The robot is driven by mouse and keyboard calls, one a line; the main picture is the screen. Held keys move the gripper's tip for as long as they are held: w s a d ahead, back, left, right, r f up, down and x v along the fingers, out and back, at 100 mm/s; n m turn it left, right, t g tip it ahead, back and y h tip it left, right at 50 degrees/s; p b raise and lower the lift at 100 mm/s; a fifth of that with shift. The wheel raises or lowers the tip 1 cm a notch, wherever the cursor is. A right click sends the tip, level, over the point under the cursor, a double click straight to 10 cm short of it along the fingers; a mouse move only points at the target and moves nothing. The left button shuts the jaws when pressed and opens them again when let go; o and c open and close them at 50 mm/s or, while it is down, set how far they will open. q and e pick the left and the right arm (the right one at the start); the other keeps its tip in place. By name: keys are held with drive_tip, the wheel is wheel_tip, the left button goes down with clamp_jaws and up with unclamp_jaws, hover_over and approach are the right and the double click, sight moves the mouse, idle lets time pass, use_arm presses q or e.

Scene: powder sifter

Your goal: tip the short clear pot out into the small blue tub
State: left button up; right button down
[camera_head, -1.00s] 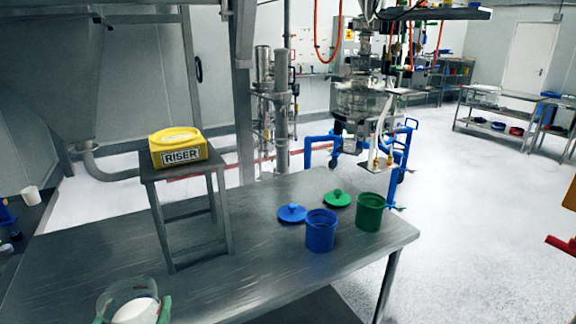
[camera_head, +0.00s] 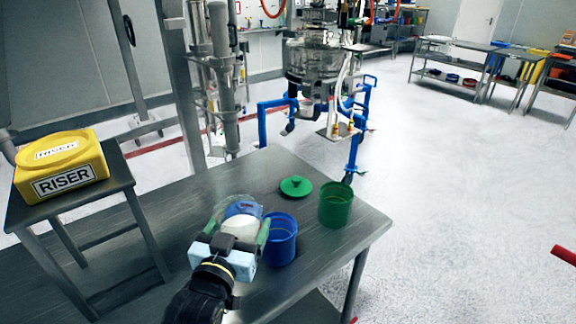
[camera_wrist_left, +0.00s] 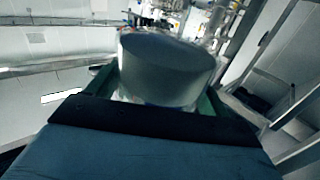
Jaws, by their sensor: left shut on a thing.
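The short clear pot (camera_head: 241,225) has white powder inside. My left gripper (camera_head: 243,236) is shut on it, with a green finger on each side, and holds it just left of the small blue tub (camera_head: 283,246). The tub is open and stands on the metal table, partly hidden by the gripper. In the left wrist view the pot (camera_wrist_left: 170,72) sits between the green fingers, blurred and grey. I cannot tell whether it is tilted. My right gripper is not in view.
A green tub (camera_head: 336,208) stands open right of the blue tub, near the edge of the metal table (camera_head: 200,198). A green lid (camera_head: 296,187) lies behind them. A blue lid (camera_head: 243,208) shows behind the pot. A yellow riser block (camera_head: 62,170) sits on a stand at left.

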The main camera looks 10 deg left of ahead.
use_arm(q)
drive_tip(key=w+r+y+p, duration=0.1)
drive_tip(key=w+r, duration=0.2)
drive_tip(key=w, duration=0.5)
drive_tip(key=shift+w+m+y+p, duration=0.2)
drive_tip(key=shift+m+y+p, duration=0.1)
drive_tip(key=shift+m+y, duration=0.1)
drive_tip(key=shift+a+r, duration=0.1)
drive_tip(key=m, duration=0.1)
drive_tip(key=m+p, duration=0.1)
drive_tip(key=shift+a+m, duration=0.25)
drive_tip(key=shift+m, duration=0.15)
drive_tip(key=shift+s, duration=0.1)
drive_tip(key=m, duration=0.1)
drive_tip(key=m+p, duration=0.1)
drive_tip(key=shift+a+f+m, duration=0.15)
drive_tip(key=shift+f+m, duration=0.15)
drive_tip(key=shift+m, duration=0.1)
